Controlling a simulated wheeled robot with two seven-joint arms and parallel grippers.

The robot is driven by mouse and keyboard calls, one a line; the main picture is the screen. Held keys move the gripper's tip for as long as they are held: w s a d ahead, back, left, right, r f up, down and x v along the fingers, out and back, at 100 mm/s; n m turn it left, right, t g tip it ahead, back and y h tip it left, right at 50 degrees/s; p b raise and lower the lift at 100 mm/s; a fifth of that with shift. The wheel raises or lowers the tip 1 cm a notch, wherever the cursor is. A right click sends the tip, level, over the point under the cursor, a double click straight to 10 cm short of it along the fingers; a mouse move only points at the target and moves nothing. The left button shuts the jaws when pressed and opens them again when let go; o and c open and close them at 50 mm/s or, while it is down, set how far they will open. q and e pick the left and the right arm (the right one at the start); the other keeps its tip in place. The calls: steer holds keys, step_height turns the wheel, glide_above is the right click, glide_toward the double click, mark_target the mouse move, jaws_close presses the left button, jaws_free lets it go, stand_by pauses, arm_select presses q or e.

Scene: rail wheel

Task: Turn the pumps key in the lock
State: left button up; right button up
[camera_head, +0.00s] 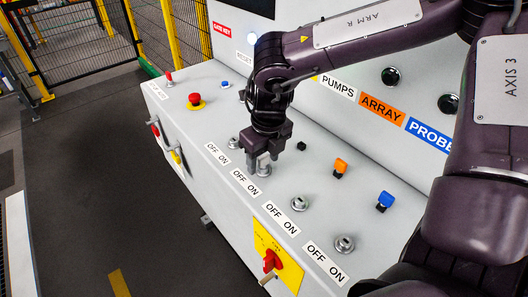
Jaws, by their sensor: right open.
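My right gripper (261,160) points down at the sloped console, its jaws open around a small pale piece standing at a round metal lock (265,171). The piece looks like the pumps key, but the fingers hide most of it, so I cannot tell how far it is turned. An OFF ON label (245,183) lies in front of this lock. The white PUMPS label (337,88) is on the upright panel behind. My left gripper is not in view.
Other locks (299,204) line the console. A red emergency button (195,100) is at left, and a red rotary switch (271,261) is on the front.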

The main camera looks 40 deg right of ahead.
steer(key=c, duration=1)
steer(key=shift+f+n+b, duration=0.1)
steer(key=shift+n+b, duration=0.45)
steer(key=shift+n, duration=0.65)
steer(key=shift+c, duration=0.2)
steer(key=shift+n+y, duration=0.3)
steer(key=shift+n, duration=0.3)
steer(key=shift+n+b, duration=0.35)
steer(key=shift+n, duration=1.35)
